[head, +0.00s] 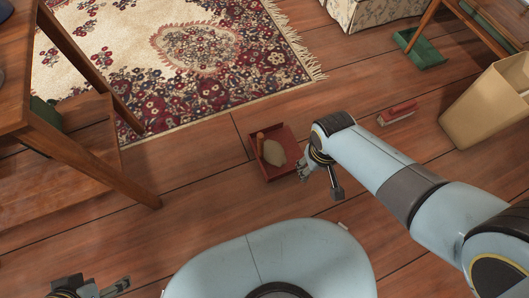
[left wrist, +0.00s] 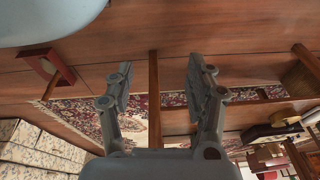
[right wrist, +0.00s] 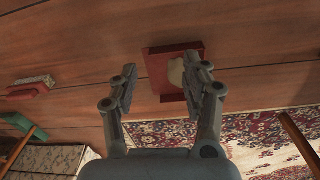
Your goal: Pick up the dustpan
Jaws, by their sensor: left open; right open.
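A red, shallow pan (head: 289,134), which looks like the dustpan, lies on the wooden floor near the middle of the head view. A beige lump and a short brown handle-like piece show on it. In the right wrist view the pan (right wrist: 157,68) is beyond my right gripper (right wrist: 161,80), which is open and empty. In the head view the right gripper (head: 320,184) is just to the right of the pan, apart from it or above it; the height is unclear. My left gripper (left wrist: 160,75) is open and empty; the pan (left wrist: 66,75) shows at its left.
A red brush-like block (head: 398,114) lies right of the pan. A green tray-like thing (head: 427,53) and a tan bin (head: 480,106) are farther right. A patterned rug (head: 200,70) lies behind. A wooden table (head: 100,65) stands left. Bare floor surrounds the pan.

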